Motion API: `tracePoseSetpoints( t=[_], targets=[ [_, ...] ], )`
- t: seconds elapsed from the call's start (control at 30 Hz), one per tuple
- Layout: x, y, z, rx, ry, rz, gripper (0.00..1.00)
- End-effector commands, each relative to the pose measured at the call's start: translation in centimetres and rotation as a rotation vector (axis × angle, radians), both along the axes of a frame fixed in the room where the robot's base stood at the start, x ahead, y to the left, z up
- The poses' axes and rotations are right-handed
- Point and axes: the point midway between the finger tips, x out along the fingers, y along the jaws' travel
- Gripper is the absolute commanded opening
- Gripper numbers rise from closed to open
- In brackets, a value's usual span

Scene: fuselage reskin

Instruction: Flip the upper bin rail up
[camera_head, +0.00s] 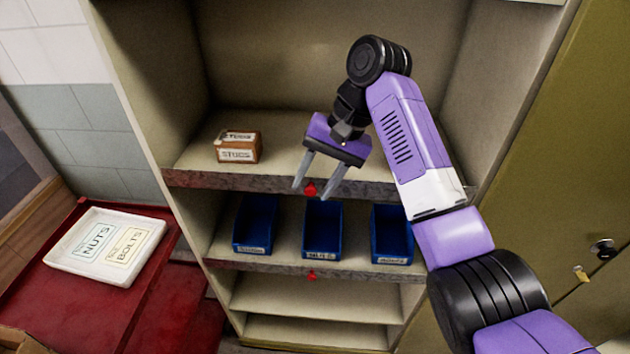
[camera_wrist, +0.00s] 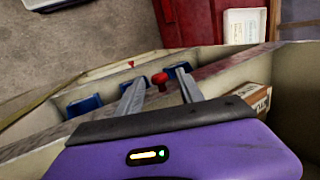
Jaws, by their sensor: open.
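The upper bin rail (camera_head: 230,182) is a worn grey-brown strip along the front edge of the upper shelf, with a red knob (camera_head: 311,190) at its middle. My gripper (camera_head: 312,193) is open and empty, its two fingers pointing down at this rail. The knob shows between the fingertips in the head view. In the wrist view the red knob (camera_wrist: 160,80) also lies between the fingers (camera_wrist: 160,80); I cannot tell whether they touch it. The rail looks low, in line with the shelf edge.
A lower rail (camera_head: 285,268) with its own red knob runs below three blue bins (camera_head: 322,230). A brown studs box (camera_head: 238,147) stands on the upper shelf. A white nuts and bolts tray (camera_head: 70,262) lies on the red surface at left. Cabinet sides flank the shelves.

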Motion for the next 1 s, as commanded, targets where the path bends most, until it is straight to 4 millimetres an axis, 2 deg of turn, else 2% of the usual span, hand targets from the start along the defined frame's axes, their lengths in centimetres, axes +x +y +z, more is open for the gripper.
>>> tracePoseSetpoints(
  t=[0.23,0.43,0.47,0.5,0.8,1.0],
  targets=[
    [0.2,-0.6,1.2,0.0,-0.004,-0.001,0.45],
    [0.6,-2.1,4.5,-0.003,-0.006,-0.002,0.45],
    [0.7,-2.5,5.0,-0.004,-0.005,-0.004,0.45],
    [0.8,-3.5,4.4,-0.003,0.001,-0.006,0.45],
    [2.2,-9.9,4.5,-0.001,0.0,-0.004,0.45],
    [2.7,-12.6,4.5,-0.001,0.0,-0.002,0.45]
  ],
)
